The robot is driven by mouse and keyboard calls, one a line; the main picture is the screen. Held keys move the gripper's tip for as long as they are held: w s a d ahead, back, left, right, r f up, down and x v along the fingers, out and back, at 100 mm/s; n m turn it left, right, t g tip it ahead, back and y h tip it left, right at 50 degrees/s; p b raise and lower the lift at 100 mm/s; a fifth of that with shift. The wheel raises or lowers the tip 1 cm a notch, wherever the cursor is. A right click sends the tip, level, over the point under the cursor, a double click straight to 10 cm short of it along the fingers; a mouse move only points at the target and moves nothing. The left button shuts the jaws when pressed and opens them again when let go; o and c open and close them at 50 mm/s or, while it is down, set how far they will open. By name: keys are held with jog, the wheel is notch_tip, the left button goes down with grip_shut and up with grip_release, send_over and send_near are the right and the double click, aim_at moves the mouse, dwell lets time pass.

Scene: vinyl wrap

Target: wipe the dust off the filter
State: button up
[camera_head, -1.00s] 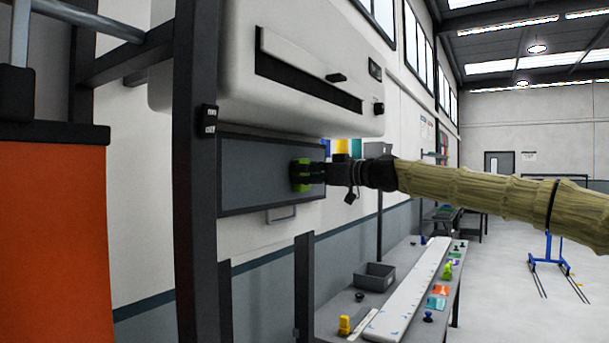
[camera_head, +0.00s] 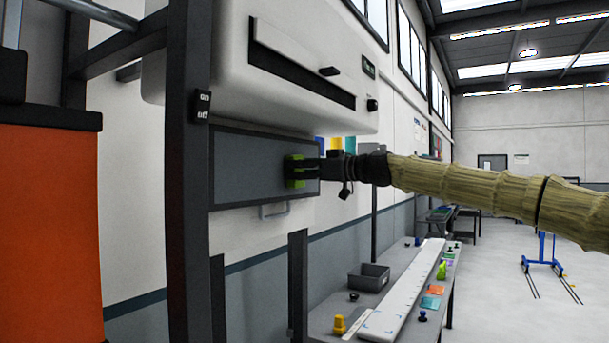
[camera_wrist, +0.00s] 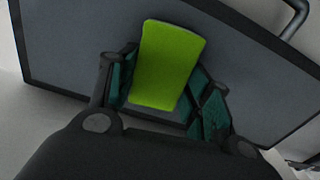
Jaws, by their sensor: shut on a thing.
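The filter (camera_head: 245,170) is a flat grey panel in a dark frame, mounted below the white machine in the head view. Its grey face also fills much of the wrist view (camera_wrist: 80,45). My gripper (camera_head: 300,170) is at the panel's right part, shut on a lime-green block-shaped wiper (camera_wrist: 168,62). In the wrist view, the wiper sits between the two fingers, in front of the panel. I cannot tell for sure whether it touches the face. No dust can be made out on the visible grey surface.
The white machine (camera_head: 290,75) with a dark slot hangs just above the panel. A dark upright post (camera_head: 184,230) stands at its left. A metal handle (camera_head: 274,210) is below it. A workbench with a grey bin (camera_head: 369,277) and small items stands lower right.

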aim_at(282, 164)
jog(key=shift+s+a+f+b, duration=0.1)
jog(key=shift+s+a+b, duration=0.85)
jog(key=shift+s, duration=0.3)
jog(key=shift+s+a+r+b, duration=0.1)
jog(key=shift+s+a+b, duration=0.8)
jog(key=shift+s, duration=0.35)
jog(key=shift+s+a+f+b, duration=0.1)
jog(key=shift+s+a+b, duration=0.8)
jog(key=shift+s, duration=0.35)
jog(key=shift+s+a+b, duration=0.45)
jog(key=shift+s+a, duration=0.2)
jog(key=shift+s, duration=0.25)
jog(key=shift+s+a+b, duration=0.4)
jog(key=shift+s+a, duration=0.25)
jog(key=shift+s, duration=0.25)
jog(key=shift+s+a, duration=0.1)
jog(key=shift+r+p, duration=0.35)
jog(key=shift+r, duration=0.35)
jog(key=shift+w+d+p, duration=0.15)
jog(key=shift+w+d, duration=0.35)
jog(key=shift+w, duration=0.2)
jog(key=shift+w+d+p, duration=0.15)
jog(key=shift+w+d, duration=0.35)
jog(key=shift+w, duration=0.15)
jog(key=shift+w, duration=0.1)
